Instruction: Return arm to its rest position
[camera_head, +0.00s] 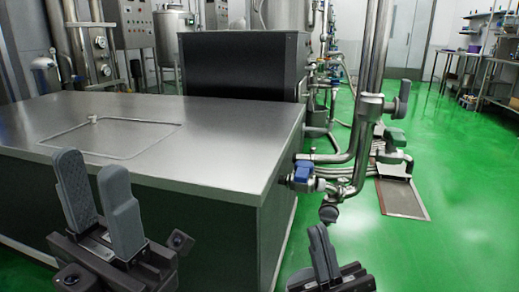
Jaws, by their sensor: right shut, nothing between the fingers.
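My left gripper (93,168) is in the lower left of the head view, in front of the steel cabinet. Its two grey fingers point up with a gap between them, and nothing is held there. My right gripper (321,236) is at the bottom, right of the middle, with its fingers shut together and empty. It shows against the green floor, right of the cabinet's corner. Most of both arms is out of the picture.
A steel cabinet (217,135) with a flat top fills the left, with a thin rectangular outline on it. Pipes and a blue-handled valve (303,171) stand at its right end. A floor drain grate (402,198) lies beyond. Green floor at right is open.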

